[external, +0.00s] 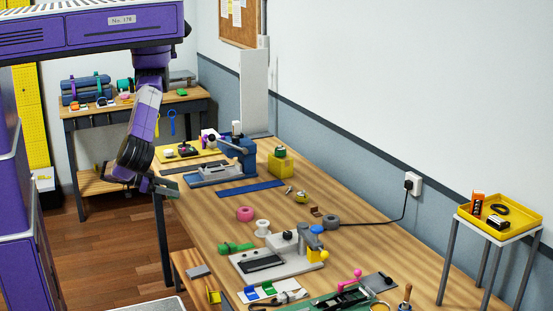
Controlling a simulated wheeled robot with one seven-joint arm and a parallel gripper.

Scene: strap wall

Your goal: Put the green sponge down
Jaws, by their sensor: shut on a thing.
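My gripper (162,187) hangs at the left edge of the long wooden workbench (205,225), at the end of my purple arm. It is shut on a small dull-green thing, which I take to be the green sponge; its outline is too small and dark to make out fully. The gripper is near the bench's left edge, in front of the yellow mat (165,157). I cannot tell how high it is above the bench top.
A blue press (238,150) on a grey base and a blue strip (250,187) lie right of my gripper. A yellow block (280,166), pink roll (245,214) and second fixture (275,260) stand further along. A back bench (135,103) holds tools.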

